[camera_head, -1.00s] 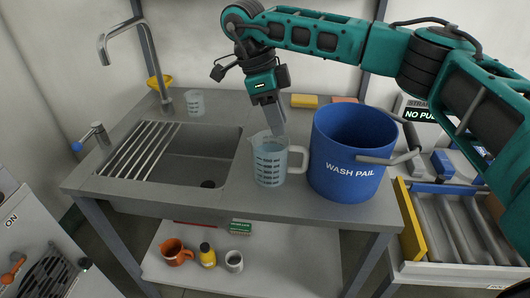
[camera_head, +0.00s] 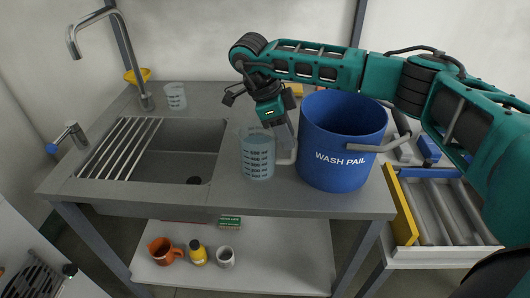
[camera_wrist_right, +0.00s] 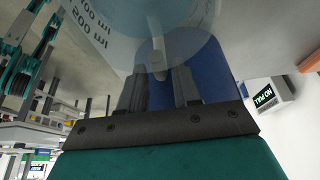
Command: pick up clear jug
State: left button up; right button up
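The clear jug (camera_head: 257,158) stands upright on the counter, left of the blue wash pail. It has dark measuring marks, and its handle (camera_head: 287,158) points right. In the right wrist view, the jug (camera_wrist_right: 140,30) fills the upper part of the picture. My right gripper (camera_head: 287,143) points down at the handle side of the jug. In the right wrist view its two fingers (camera_wrist_right: 158,88) stand apart, with the handle (camera_wrist_right: 158,58) in line with the gap between them. No grip on the handle shows. My left gripper is not in view.
The blue wash pail (camera_head: 342,140) stands close on the right of the gripper. A sink with a rack (camera_head: 120,147) and tap (camera_head: 120,40) lies left. A small clear beaker (camera_head: 176,96) stands behind the sink. A yellow-edged drawer unit (camera_head: 402,210) is at right.

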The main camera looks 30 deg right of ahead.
jog(key=shift+x, duration=0.9)
jog(key=shift+c, duration=0.2)
grip_shut()
jog(key=shift+r, duration=0.15)
